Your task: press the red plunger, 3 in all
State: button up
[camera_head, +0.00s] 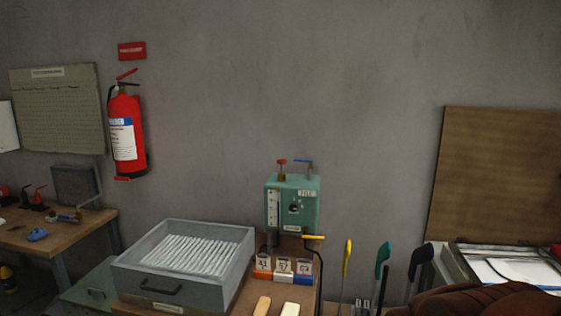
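A green metal box (307,216) with a dial and a white gauge strip stands at the back of the wooden bench. On its top left is the red plunger (281,162), a small red cap on a stem, standing raised. Beside it to the right is a blue-handled lever or valve (303,161). A yellow handle (314,237) sticks out low on the box's front right. My gripper is not in view, and nothing touches the plunger.
A grey tray (128,273) of white rods stands left of the box. Small numbered blocks (284,270) stand before it. Yellow, green and black upright tools (381,263) stand to the right. A brown-red object (465,301) fills the lower right corner. Space above the box is clear.

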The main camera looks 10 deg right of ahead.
aim_at(282, 161)
jog(key=z, duration=0.05)
jog(key=k, duration=0.65)
jog(key=u, duration=0.45)
jog(key=i, duration=0.8)
jog(key=u, duration=0.6)
jog(key=i, duration=1.35)
jog(key=z, duration=0.25)
